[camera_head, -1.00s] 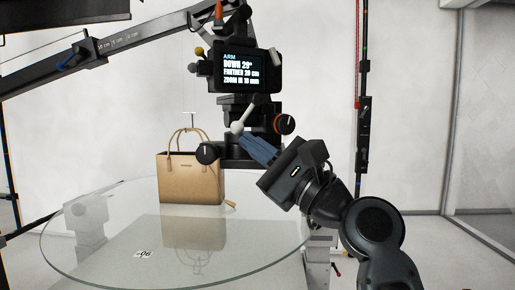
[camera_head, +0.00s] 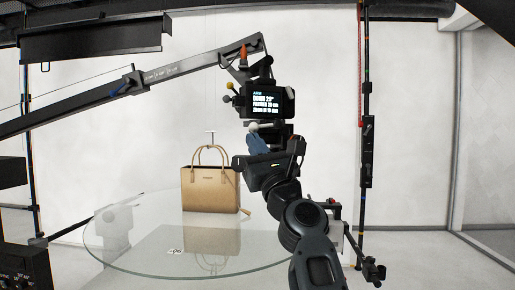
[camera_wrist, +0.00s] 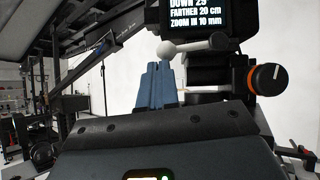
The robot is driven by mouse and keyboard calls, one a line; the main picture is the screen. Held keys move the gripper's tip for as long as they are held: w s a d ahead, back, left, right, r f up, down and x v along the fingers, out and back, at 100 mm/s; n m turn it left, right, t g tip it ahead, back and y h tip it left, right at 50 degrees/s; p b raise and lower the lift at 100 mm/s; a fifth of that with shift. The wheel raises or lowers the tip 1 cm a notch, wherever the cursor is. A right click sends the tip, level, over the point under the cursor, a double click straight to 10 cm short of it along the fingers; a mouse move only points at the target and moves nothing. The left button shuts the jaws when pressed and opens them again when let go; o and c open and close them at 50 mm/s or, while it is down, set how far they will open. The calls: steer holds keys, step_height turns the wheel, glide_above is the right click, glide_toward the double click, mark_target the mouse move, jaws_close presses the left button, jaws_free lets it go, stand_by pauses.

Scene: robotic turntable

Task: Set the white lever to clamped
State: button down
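The white lever (camera_wrist: 165,48) has a round ball end and a pale rod running right, slightly upward, into the dark camera mount under the screen. In the head view its ball (camera_head: 253,127) shows just below the screen. My gripper (camera_wrist: 152,66) has blue fingers side by side, pressed together with nothing seen between them. The fingertips are just below and left of the ball; I cannot tell whether they touch it. In the head view my gripper (camera_head: 252,137) is under the ball and partly covered by my own wrist.
An orange-ringed knob (camera_wrist: 267,79) is right of the lever. A second pale rod (camera_wrist: 192,97) lies behind the fingers. The screen (camera_head: 266,103) is above. A tan handbag (camera_head: 209,191) stands on the glass turntable (camera_head: 130,250). A long boom (camera_head: 165,72) reaches in from the left.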

steer(key=shift+s+a+r+p, duration=0.15)
steer(key=shift+a+r+p, duration=0.2)
steer(key=shift+r, duration=0.3)
steer(key=shift+f, duration=0.1)
steer(key=s+d+f+b, duration=0.2)
steer(key=s+f+b, duration=0.1)
steer(key=s+f, duration=0.5)
steer(key=shift+s+f, duration=0.35)
steer(key=shift+f, duration=0.6)
